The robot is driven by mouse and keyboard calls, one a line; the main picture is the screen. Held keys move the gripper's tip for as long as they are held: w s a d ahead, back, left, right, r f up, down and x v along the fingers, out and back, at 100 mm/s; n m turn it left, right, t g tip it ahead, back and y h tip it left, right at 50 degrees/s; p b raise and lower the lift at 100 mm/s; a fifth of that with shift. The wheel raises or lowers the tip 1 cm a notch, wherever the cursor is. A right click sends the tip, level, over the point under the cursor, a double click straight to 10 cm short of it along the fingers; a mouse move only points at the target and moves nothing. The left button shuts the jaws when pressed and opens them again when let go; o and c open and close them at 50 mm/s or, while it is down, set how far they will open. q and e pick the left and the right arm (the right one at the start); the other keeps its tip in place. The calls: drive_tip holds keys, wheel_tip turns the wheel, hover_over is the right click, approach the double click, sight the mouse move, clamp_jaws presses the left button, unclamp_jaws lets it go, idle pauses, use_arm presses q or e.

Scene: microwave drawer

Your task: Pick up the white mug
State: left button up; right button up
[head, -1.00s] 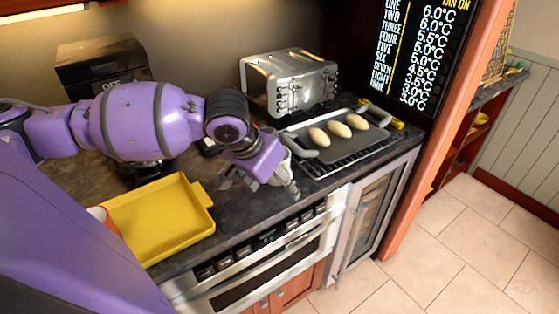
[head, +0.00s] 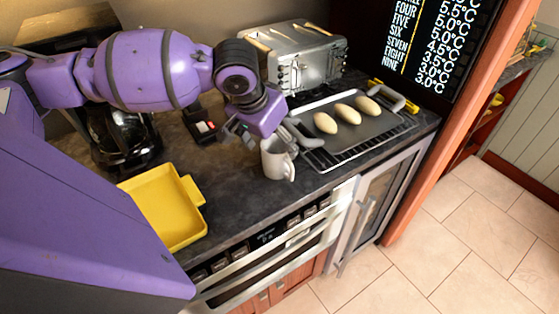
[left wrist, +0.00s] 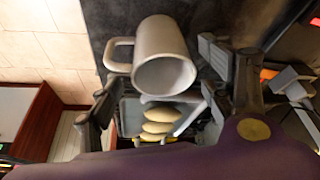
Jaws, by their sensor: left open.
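The white mug (head: 275,160) stands upright on the dark counter near its front edge, left of the oven tray, with its handle toward the front. In the left wrist view the mug (left wrist: 158,48) shows large, with its open mouth toward the camera. My left gripper (head: 267,134) is open, just above and behind the mug's rim. In the left wrist view its fingers (left wrist: 155,98) are spread apart with nothing between them, and the mug lies past their tips. Contact with the rim cannot be told. My right gripper is not in view.
A grey tray (head: 377,133) with three pale rolls (head: 345,114) on a rack lies right of the mug. A metal toaster (head: 305,62) stands behind. A yellow tray (head: 170,235) and a dark coffee maker (head: 125,140) are to the left. Bare counter (head: 232,195) lies between.

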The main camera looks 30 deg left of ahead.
sight(277, 147)
use_arm(q)
drive_tip(key=x, duration=0.3)
drive_tip(key=shift+w+a+r, duration=0.1)
drive_tip(key=shift+w, duration=0.05)
drive_tip(key=c, duration=1.5)
drive_tip(key=shift+o, duration=0.2)
drive_tip(key=shift+r, duration=0.1)
